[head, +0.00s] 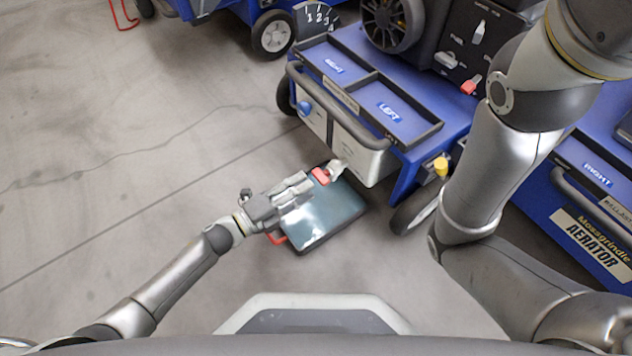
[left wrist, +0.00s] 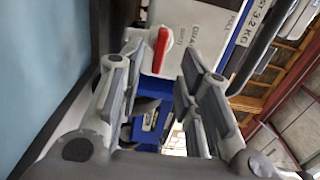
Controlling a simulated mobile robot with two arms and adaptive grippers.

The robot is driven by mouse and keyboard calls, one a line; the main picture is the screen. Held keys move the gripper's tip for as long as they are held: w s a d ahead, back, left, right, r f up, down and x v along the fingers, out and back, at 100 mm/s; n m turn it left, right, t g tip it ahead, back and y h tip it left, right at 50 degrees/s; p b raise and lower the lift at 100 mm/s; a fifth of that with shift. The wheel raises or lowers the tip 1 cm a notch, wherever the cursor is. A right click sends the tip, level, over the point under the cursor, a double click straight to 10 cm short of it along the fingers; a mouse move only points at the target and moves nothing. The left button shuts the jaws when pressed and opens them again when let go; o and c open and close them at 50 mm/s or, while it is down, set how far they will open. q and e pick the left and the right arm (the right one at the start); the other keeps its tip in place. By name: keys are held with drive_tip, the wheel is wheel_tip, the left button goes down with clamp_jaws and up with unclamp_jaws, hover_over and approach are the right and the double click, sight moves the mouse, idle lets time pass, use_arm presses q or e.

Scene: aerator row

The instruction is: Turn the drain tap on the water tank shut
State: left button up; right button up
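The drain tap has a red lever (head: 321,176). It sits low on the front of the pale water tank (head: 362,160), under the blue machine's rail. In the left wrist view the red lever (left wrist: 160,50) stands near the far ends of my fingers, closer to the left finger. Lettering is printed on the tank face (left wrist: 195,30) beside it. My left gripper (head: 303,184) is just short of the tap, fingers open and apart, with nothing clearly held; I cannot tell whether a finger touches the lever. My right gripper is outside both views.
A shallow tray (head: 345,224) with bluish liquid lies on the floor beneath my left gripper. A blue knob (head: 304,108) and a yellow cap (head: 441,166) are on the machine. Another blue aerator (head: 590,240) stands at right. The floor at left is clear.

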sight(317, 179)
use_arm(q)
drive_tip(key=b+x, duration=0.1)
drive_tip(key=x, duration=0.3)
drive_tip(key=shift+f+b, duration=0.1)
drive_tip(key=shift+b, duration=0.2)
drive_tip(key=shift+w+d, duration=0.25)
drive_tip(key=shift+d, duration=0.15)
clamp_jaws()
